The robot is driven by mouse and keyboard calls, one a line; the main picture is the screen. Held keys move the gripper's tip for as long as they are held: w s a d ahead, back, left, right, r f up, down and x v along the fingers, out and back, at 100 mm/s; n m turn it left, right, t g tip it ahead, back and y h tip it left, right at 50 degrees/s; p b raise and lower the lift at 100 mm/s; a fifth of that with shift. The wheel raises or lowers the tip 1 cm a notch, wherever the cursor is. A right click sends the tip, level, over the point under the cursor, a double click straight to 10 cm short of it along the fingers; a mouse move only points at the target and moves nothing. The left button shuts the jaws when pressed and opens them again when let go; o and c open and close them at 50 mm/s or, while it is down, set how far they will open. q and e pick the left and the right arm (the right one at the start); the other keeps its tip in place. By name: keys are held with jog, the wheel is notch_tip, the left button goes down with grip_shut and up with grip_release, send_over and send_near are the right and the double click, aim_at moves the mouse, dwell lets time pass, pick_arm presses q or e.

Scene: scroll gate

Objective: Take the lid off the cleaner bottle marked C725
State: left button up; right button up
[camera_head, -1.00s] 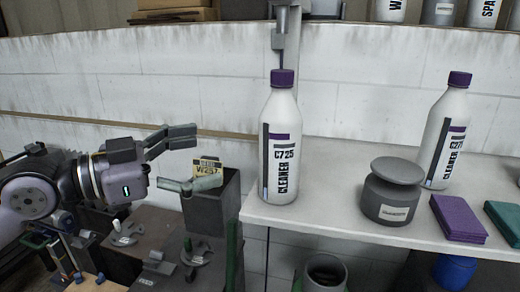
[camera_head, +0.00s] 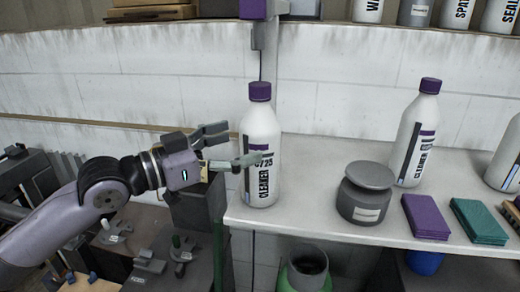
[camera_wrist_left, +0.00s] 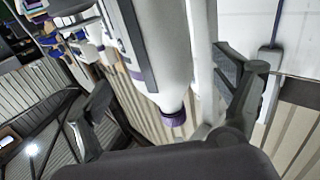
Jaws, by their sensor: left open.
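The white cleaner bottle marked C725 (camera_head: 262,135) stands upright at the left end of the white shelf, and its purple lid (camera_head: 260,91) is on. My left gripper (camera_head: 241,146) is open beside the bottle, below lid height. Its nearer finger overlaps the front of the label, and the other finger is to the left of the bottle. In the left wrist view the bottle (camera_wrist_left: 160,55) appears with its lid (camera_wrist_left: 173,117) downward, between the spread fingers of the left gripper (camera_wrist_left: 160,95). I cannot tell whether a finger touches the bottle. My right gripper is out of view.
A second cleaner bottle with a purple lid (camera_head: 415,135) stands to the right on the white shelf (camera_head: 310,200). A grey lidded jar (camera_head: 366,192), a purple stack (camera_head: 426,215) and a teal stack (camera_head: 479,220) lie there too. A dark box (camera_head: 195,205) stands below my left gripper.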

aim_at(260, 134)
pick_arm(q)
jog(key=p+x, duration=0.2)
jog(key=x, duration=0.1)
jog(key=p+x, duration=0.1)
jog(key=x, duration=0.1)
jog(key=shift+r, duration=0.3)
jog(key=shift+w+d+f, duration=0.15)
jog(key=shift+d+f, duration=0.05)
jog(key=shift+d, duration=0.05)
jog(key=shift+a, duration=0.1)
jog(key=shift+c, duration=0.3)
jog(key=shift+c, duration=0.6)
jog(key=shift+r, duration=0.1)
jog(key=c, duration=1.3)
jog(key=shift+r, duration=0.1)
